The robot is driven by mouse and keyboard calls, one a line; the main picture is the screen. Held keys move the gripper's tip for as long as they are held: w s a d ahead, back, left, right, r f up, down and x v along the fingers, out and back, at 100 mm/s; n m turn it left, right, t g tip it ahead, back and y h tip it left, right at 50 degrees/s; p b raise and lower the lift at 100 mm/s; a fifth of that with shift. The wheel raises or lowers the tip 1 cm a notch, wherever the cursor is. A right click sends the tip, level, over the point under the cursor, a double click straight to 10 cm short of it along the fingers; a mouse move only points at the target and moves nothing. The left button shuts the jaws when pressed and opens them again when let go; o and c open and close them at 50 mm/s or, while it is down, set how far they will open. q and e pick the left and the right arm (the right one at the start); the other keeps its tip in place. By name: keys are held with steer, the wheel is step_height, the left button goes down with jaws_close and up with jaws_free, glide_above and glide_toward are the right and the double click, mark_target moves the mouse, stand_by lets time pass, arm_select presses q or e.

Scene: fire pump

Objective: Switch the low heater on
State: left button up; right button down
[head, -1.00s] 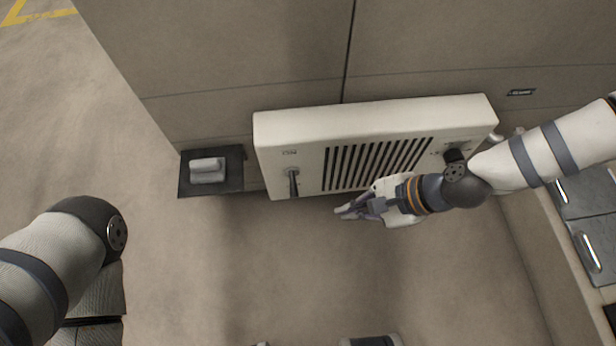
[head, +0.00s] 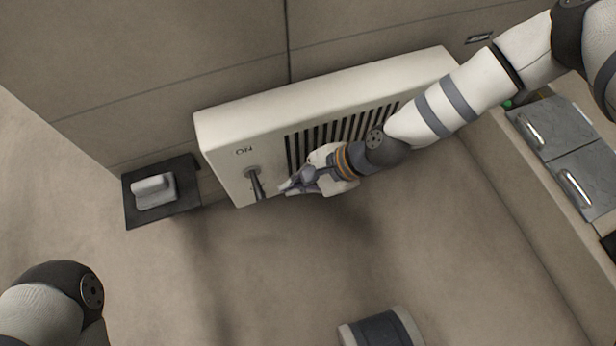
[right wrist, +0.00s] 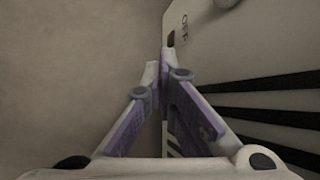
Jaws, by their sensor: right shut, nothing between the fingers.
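The heater (head: 225,138) is a white box low on the wall with dark slats across its front. A dark lever (head: 256,184) near its left end points down, away from an ON label (head: 243,151) above it. In the right wrist view, the heater's white face (right wrist: 235,60) carries an OFF label (right wrist: 184,27). My right gripper (head: 287,187) is shut and empty just right of the lever, its tips pointing left towards it. A small gap seems to remain, but contact is hard to judge. The gripper also shows in the right wrist view (right wrist: 159,68). My left gripper is out of view.
A grey block on a dark plate (head: 135,210) sits left of the heater. Grey panels with metal handles (head: 575,188) stand at the right. The floor (head: 270,270) in front of the heater looks clear.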

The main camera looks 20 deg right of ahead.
mark_target(257, 186)
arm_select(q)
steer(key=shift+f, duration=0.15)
arm_select(e)
steer(key=a, duration=0.1)
steer(key=a+r, duration=0.2)
steer(key=shift+s+a, duration=0.15)
steer(key=shift+s, duration=0.15)
